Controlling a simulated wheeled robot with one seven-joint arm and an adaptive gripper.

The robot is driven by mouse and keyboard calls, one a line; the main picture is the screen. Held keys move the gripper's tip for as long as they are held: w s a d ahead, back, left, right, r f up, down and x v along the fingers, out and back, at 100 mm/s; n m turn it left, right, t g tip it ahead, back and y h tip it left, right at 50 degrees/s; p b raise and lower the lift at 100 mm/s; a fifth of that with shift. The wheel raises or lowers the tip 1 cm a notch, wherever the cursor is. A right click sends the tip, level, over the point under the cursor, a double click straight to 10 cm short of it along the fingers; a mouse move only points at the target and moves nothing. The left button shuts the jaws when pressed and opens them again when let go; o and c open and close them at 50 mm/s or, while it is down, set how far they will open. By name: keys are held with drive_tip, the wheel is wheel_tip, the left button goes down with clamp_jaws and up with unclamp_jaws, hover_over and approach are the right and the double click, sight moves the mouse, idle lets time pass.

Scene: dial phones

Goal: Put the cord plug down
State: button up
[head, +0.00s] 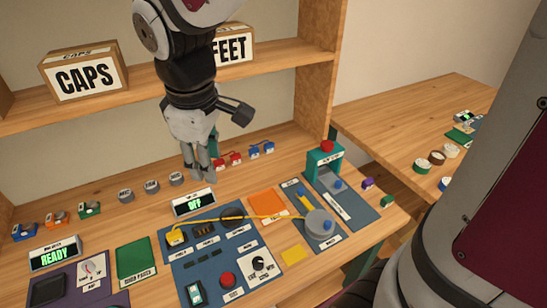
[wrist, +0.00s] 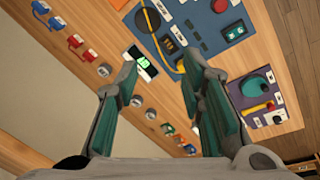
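The yellow cord plug (head: 175,237) sits on the blue panel (head: 262,285), at its upper left in the head view. A yellow cord (head: 265,216) runs from it to the right, towards a grey round piece (head: 320,222). In the wrist view the cord (wrist: 157,44) leads down to behind my right finger, which partly hides the plug end. My gripper (head: 193,178) hangs pointing down, above and behind the panel, near the OFF display (head: 195,203). The wrist view shows its fingers (wrist: 160,68) wide apart with nothing held between them, clear of the plug.
A shelf with a CAPS box (head: 85,76) and a FEET box (head: 235,46) stands above the bench. Grey knobs (head: 152,187) and coloured plugs line the bench back. A green press-like stand (head: 323,165) is to the right. A yellow pad (head: 293,254) lies beside the panel.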

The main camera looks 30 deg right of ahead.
drive_tip(key=s+d+r+m+t, duration=0.1)
drive_tip(key=s+d+r+m, duration=0.1)
drive_tip(key=s+d+m, duration=0.2)
drive_tip(key=s+d+r+m+t, duration=0.1)
drive_tip(key=s+d+m, duration=0.3)
drive_tip(key=s, duration=0.7)
drive_tip(key=shift+r+m+y, duration=0.3)
drive_tip(key=shift+r+m, duration=0.3)
drive_tip(key=shift+m, duration=0.2)
idle(0.6)
